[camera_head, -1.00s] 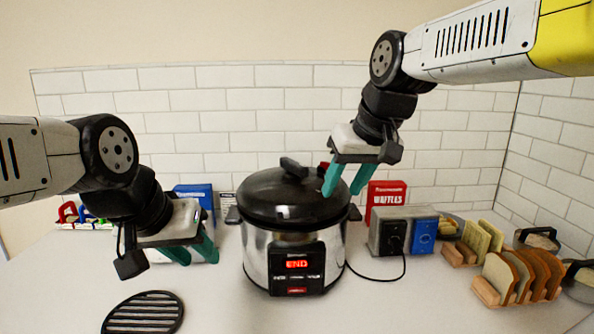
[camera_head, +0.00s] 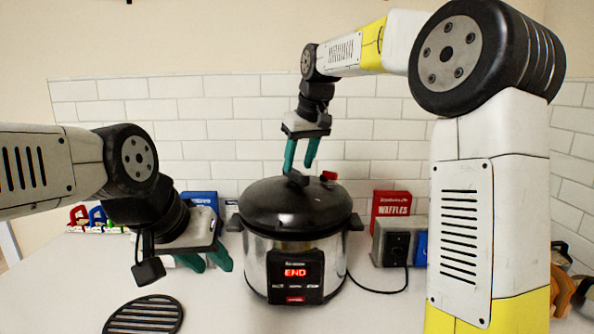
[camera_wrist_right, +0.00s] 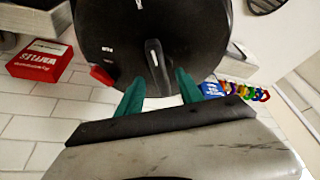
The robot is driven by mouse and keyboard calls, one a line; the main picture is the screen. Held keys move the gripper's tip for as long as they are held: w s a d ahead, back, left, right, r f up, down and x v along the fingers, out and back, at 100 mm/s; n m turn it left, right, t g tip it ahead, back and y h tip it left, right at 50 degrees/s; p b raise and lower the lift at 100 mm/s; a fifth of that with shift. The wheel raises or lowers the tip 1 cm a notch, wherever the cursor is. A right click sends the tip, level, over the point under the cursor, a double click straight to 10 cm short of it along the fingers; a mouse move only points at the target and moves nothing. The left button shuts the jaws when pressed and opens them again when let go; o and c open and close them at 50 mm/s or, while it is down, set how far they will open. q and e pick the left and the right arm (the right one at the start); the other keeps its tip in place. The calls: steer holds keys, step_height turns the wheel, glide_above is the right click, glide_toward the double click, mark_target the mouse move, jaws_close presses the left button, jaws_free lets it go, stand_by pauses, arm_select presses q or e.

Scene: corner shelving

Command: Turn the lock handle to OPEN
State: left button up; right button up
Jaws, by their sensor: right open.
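The pressure cooker (camera_head: 260,265) stands on the counter with its black lid (camera_head: 270,205) on and its display reading END. The dark lock handle (camera_head: 297,179) is on the lid's far part; it also shows in the right wrist view (camera_wrist_right: 154,62). My right gripper (camera_head: 299,168) is open above the handle. In the right wrist view its two green fingertips (camera_wrist_right: 160,76) are on either side of the handle's near end; contact cannot be told. My left gripper (camera_head: 210,266) is open and empty, low beside the cooker's left side.
A red valve (camera_head: 329,177) sits on the lid close to the handle, also in the right wrist view (camera_wrist_right: 101,76). A black trivet (camera_head: 145,315) lies at front left.

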mark_target(297, 170)
steer(key=shift+x, duration=1.5)
jaws_close()
steer(key=n+y, duration=0.1)
steer(key=n, duration=0.1)
steer(key=n+g, duration=0.1)
steer(key=n, duration=0.2)
steer(key=shift+w+d+n+y, duration=0.2)
steer(key=shift+n+y, duration=0.1)
steer(key=shift+y, duration=0.1)
steer(key=n+g, duration=0.1)
steer(key=n, duration=0.2)
steer(key=n+g, duration=0.1)
steer(key=n, duration=0.2)
steer(key=shift+w+g+y, duration=0.15)
steer(key=shift+g+y, duration=0.15)
steer(key=shift+g, duration=0.1)
steer(key=shift+n, duration=0.3)
jaws_free()
